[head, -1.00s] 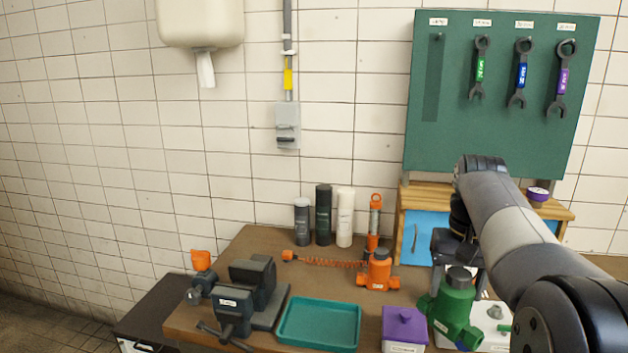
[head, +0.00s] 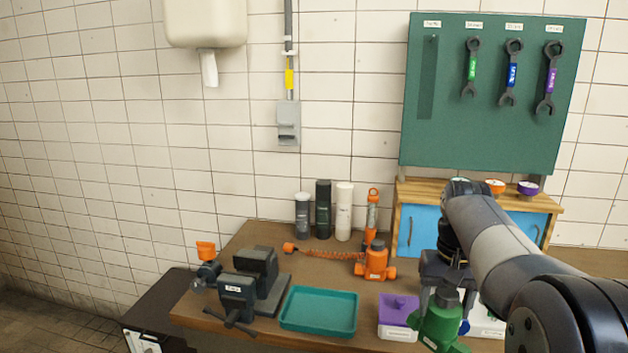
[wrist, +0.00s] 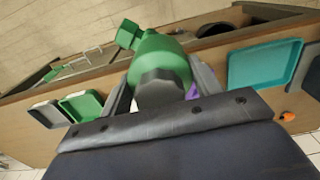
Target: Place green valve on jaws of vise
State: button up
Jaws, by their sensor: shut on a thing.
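The green valve (head: 438,328), with a dark grey cap, is held in my gripper (head: 441,288) at the front right of the workbench. In the wrist view, the valve (wrist: 160,55) sits between the two fingers, which are shut on it. Its underside is partly out of sight in the head view, and I cannot tell how far it is above the bench. The dark grey vise (head: 262,285) stands at the bench's left end, well to the left of my gripper. Its jaws are apart, with no object visible between them.
A teal tray (head: 320,328) and a purple-topped box (head: 398,316) lie between vise and valve. A tool board (head: 490,95) with wrenches hangs at the back right.

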jog(key=a+f+n, duration=0.1)
jog(key=a+f, duration=0.3)
jog(key=f, duration=1)
jog(key=a+f+n, duration=0.1)
jog(key=a+f, duration=0.4)
jog(key=f, duration=1)
jog(key=shift+w, duration=0.4)
